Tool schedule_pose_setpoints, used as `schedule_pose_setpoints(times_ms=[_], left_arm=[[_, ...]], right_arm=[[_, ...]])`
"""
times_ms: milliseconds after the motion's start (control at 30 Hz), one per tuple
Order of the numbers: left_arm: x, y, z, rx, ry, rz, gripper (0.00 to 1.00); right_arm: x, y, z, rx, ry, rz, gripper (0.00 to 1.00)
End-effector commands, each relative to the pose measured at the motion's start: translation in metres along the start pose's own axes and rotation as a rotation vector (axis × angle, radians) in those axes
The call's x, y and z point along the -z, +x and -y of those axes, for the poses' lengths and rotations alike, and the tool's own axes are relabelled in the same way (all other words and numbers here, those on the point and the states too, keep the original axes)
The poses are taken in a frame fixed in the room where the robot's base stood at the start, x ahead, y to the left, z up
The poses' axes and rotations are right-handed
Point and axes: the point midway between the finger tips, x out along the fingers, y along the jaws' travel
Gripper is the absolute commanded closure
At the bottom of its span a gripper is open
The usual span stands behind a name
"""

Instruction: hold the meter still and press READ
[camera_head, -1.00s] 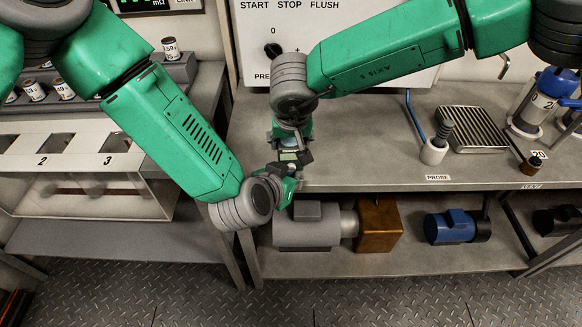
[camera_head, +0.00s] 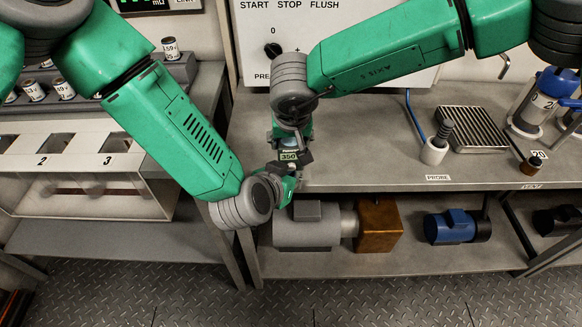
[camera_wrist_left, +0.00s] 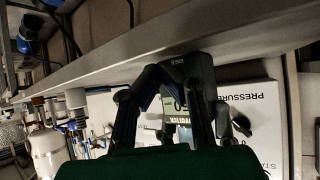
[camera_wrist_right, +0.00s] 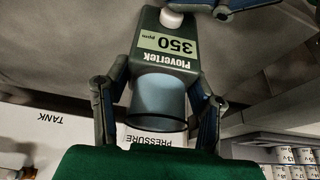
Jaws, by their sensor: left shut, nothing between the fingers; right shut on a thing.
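The meter (camera_wrist_right: 165,50) is a dark green handheld body with a pale blue band, marked Plovertek. Its lit display (camera_wrist_right: 167,46) reads 350 ppm, and it also shows in the head view (camera_head: 289,156). A round white button (camera_wrist_right: 171,18) is on its face beyond the display. My right gripper (camera_wrist_right: 158,108) is shut around the blue band. My left gripper (camera_head: 290,169) is shut and empty, just below the meter in the head view. Its dark fingertips (camera_wrist_right: 222,10) are close beside the button; I cannot tell whether they touch it.
A control panel (camera_head: 350,40) stands behind. A lower shelf holds a grey motor (camera_head: 305,230) and a brown block (camera_head: 379,225).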

Motion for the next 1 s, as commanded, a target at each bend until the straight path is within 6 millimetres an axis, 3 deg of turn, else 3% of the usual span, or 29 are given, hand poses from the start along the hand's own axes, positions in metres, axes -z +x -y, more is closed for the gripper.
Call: schedule_pose_setpoints(times_ms=[567, 1000], left_arm=[[-0.007, -0.01, -0.007, 0.0, 0.001, 0.001, 1.0], [-0.028, -0.038, -0.028, -0.002, 0.002, 0.001, 1.0]], right_arm=[[-0.001, 0.001, 0.0, 0.0, -0.001, 0.002, 0.64], [-0.001, 0.001, 0.0, 0.0, 0.0, 0.002, 0.64]])
